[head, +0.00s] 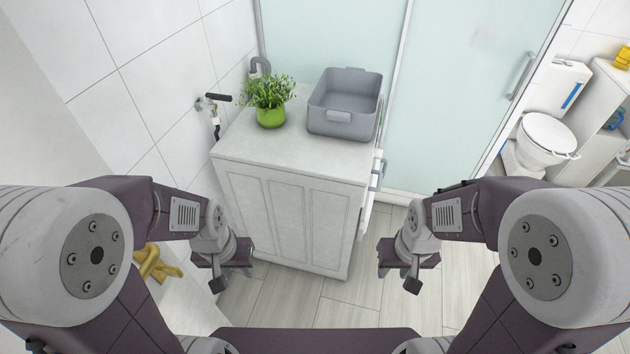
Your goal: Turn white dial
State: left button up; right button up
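No white dial can be made out in the head view. A pale cabinet-like unit (285,215) with a panelled side stands ahead of me. Its narrow right side is seen edge-on, with white parts and a grey handle (378,172) sticking out; any dial there is hidden or too small to tell. My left gripper (226,272) hangs low in front of the unit's left part. My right gripper (405,270) hangs low to the right of the unit. Both are apart from it, and I see nothing held in either. Their finger openings are unclear from this angle.
A grey bin (343,120) and a potted plant (270,117) stand on the unit's top. A wall tap (215,98) is at left; frosted glass doors (465,85) stand behind. A toilet (546,137) is far right. Yellow cloth-like things (155,263) lie at left. Floor (345,300) ahead is clear.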

aim_at(378, 152)
jog(key=i+l, duration=0.1)
jog(key=l, duration=0.85)
jog(key=i+l, duration=0.15)
jog(key=l, duration=0.3)
jog(key=i+j+u, duration=0.25)
jog(key=i+u, duration=0.25)
jog(key=j+z, duration=0.5)
jog(key=j, duration=0.55)
jog(key=i+l, duration=0.1)
jog(key=l, duration=1.3)
jog(key=i+l+u, duration=0.1)
jog(key=i, duration=0.2)
